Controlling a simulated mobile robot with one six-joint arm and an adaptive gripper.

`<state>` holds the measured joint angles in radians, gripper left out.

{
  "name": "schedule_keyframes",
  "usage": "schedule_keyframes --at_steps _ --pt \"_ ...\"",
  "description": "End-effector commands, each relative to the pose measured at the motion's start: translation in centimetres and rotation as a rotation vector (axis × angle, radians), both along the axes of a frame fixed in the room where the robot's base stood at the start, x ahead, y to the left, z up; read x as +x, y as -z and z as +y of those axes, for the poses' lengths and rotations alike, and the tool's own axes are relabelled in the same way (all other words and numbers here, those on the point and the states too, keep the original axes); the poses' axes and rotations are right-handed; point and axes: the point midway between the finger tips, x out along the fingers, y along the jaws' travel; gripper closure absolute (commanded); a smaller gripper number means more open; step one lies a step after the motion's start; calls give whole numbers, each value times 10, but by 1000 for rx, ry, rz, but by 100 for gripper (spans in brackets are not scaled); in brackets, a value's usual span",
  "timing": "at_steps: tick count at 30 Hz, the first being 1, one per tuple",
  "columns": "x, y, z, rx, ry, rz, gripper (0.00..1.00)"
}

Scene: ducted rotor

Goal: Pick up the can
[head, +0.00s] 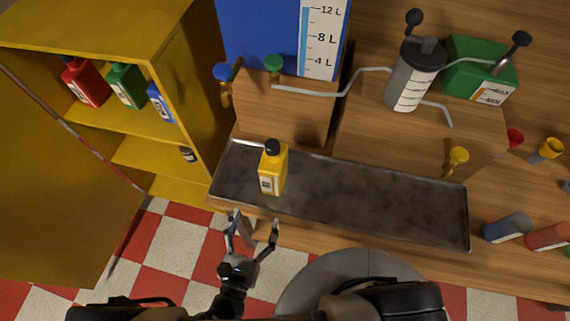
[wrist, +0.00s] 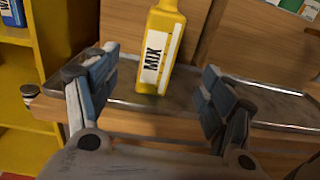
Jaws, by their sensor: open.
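A yellow bottle-shaped can (head: 272,170) with a black cap stands upright on the dark metal tray (head: 370,201), near its left end. In the wrist view the yellow can (wrist: 165,40) shows a white label reading MIX, and its top is cut off. My gripper (head: 254,224) is open and empty in front of the tray's near edge, apart from the can. In the wrist view the can stands beyond and between the spread fingers of my gripper (wrist: 161,72).
A yellow cabinet (head: 180,70) at left holds red, green and blue bottles and a small dark-and-white container (head: 188,154). A blue bottle (head: 507,227) and a red one (head: 548,237) lie right of the tray. The tray's middle and right are clear.

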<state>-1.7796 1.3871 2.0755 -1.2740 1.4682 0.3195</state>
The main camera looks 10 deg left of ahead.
Motion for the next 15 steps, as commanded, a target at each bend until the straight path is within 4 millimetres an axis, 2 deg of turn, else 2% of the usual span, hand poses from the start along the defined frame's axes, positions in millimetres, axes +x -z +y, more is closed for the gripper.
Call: schedule_keyframes --at_steps 2,5,15 --pt "0 4 1 -12 -25 -4 25" --pt "11 5 0 -17 -27 -6 25" --pt "77 5 -7 -13 -20 -4 25"
